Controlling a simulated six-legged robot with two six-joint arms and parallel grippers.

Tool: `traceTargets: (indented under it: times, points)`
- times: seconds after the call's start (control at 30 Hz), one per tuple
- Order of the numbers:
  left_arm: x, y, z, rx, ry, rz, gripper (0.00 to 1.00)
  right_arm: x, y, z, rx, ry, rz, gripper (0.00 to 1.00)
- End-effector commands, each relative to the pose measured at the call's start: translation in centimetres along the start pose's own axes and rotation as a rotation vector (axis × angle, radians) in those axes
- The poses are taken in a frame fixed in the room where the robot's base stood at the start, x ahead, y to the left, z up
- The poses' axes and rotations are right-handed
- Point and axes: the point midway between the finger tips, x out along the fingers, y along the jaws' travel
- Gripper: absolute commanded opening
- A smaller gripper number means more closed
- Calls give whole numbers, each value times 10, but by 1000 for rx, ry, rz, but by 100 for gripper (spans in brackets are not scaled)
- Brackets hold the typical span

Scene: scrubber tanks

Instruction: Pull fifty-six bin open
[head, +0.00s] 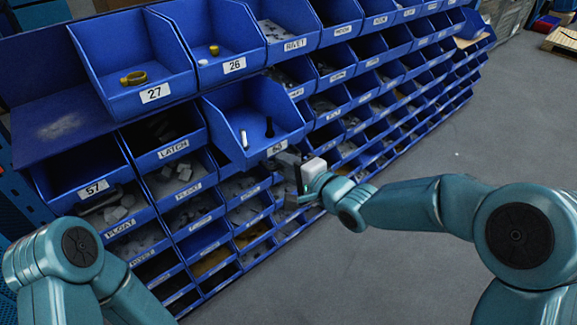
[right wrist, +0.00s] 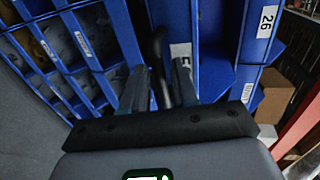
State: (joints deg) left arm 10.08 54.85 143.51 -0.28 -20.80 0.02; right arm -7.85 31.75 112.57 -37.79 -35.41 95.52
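The bin I take to be fifty-six (head: 226,117) is a blue bin that stands out in front of its neighbours in the head view. A dark upright piece and a pale one lie inside. My right gripper (head: 290,170) is at the lower right corner of its front. My left gripper is out of view.
Bin 27 (head: 125,81) and bin 26 (head: 222,52) jut out above. Bin 57 (head: 78,168) and the LATCH bin (head: 167,138) are to the left. More blue bins fill the rack. Grey floor (head: 455,145) is clear to the right.

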Motion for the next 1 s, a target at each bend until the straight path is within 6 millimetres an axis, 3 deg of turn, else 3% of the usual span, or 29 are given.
traceTargets:
  times: [0.3,0.43,0.57,0.8,1.0]
  points:
    - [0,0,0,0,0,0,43,-3,0,0,0,0,-1,39]
    - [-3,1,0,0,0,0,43,-14,-1,-1,0,2,0,39]
    - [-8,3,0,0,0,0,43,-42,-2,-1,0,3,-1,39]
    - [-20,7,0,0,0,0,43,-107,-3,-2,2,5,0,39]
    - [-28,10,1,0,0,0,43,-147,-2,-1,1,4,0,39]
